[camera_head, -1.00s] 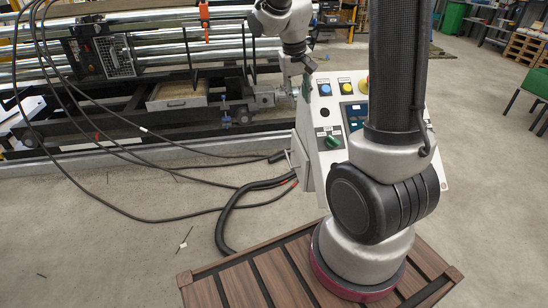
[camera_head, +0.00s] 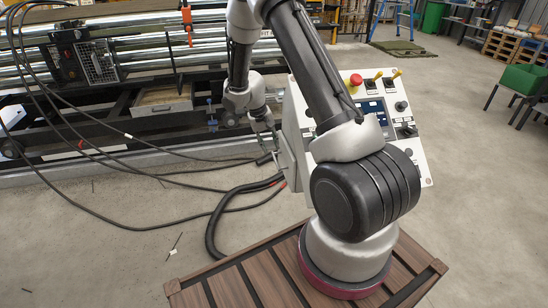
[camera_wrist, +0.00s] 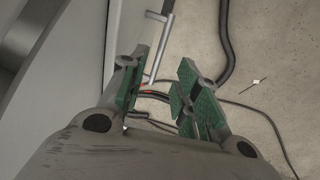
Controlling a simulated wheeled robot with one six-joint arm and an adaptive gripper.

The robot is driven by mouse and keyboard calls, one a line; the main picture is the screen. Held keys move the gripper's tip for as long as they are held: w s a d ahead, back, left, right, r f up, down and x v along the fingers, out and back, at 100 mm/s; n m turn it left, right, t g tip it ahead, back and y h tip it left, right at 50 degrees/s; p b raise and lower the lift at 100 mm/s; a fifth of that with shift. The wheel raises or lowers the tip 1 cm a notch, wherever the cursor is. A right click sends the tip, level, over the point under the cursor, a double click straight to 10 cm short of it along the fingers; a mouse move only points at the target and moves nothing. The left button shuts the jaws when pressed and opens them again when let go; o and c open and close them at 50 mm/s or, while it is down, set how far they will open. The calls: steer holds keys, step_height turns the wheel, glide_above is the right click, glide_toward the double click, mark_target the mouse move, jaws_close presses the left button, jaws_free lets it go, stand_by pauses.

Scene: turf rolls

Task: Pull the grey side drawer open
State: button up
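The grey side drawer (camera_head: 289,164) is on the left side of the control console, with a bar handle on its front. In the wrist view, the metal handle (camera_wrist: 158,48) stands off the pale grey front (camera_wrist: 126,28) at upper centre. My gripper (camera_head: 268,138) points down beside the drawer front. In the wrist view, my gripper (camera_wrist: 160,82) is open, with green pads on both fingers. The handle shows between the fingertips, nearer the left finger. I cannot tell whether the finger touches it. The drawer looks shut, though my arm and gripper partly hide it.
The console (camera_head: 412,150) has buttons and a red knob on top. Black cables (camera_head: 225,215) lie on the floor below the gripper. The roller machine (camera_head: 100,60) stands behind, with a separate tray-like drawer (camera_head: 162,101).

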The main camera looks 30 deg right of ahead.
mark_target(275, 160)
steer(key=x, duration=0.7)
steer(key=shift+f, duration=0.1)
jaws_close()
